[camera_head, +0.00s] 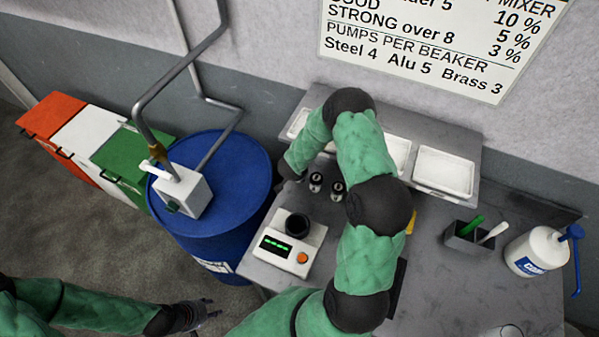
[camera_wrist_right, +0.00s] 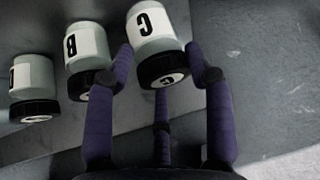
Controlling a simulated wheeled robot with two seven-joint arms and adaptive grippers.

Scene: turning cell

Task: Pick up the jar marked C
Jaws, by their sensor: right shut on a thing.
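The jar marked C (camera_wrist_right: 152,22) is pale with a white label and a dark lid. In the right wrist view it sits between the purple fingers of my right gripper (camera_wrist_right: 165,62), which is shut on it. I cannot tell whether it touches the surface below. The jar marked B (camera_wrist_right: 86,42) and a third jar (camera_wrist_right: 33,76), its letter hard to read, stand beside it in a row. In the head view two jars (camera_head: 316,182) (camera_head: 337,189) show, while my right arm and hand hide jar C. My left gripper (camera_head: 203,313) is open and empty at the lower left.
A scale (camera_head: 283,252) with a dark cup (camera_head: 297,225) stands in front of the jars. White trays (camera_head: 444,171) line the back. A holder (camera_head: 467,240) and a pump bottle (camera_head: 535,252) are at right. A blue drum (camera_head: 235,170) stands left of the bench.

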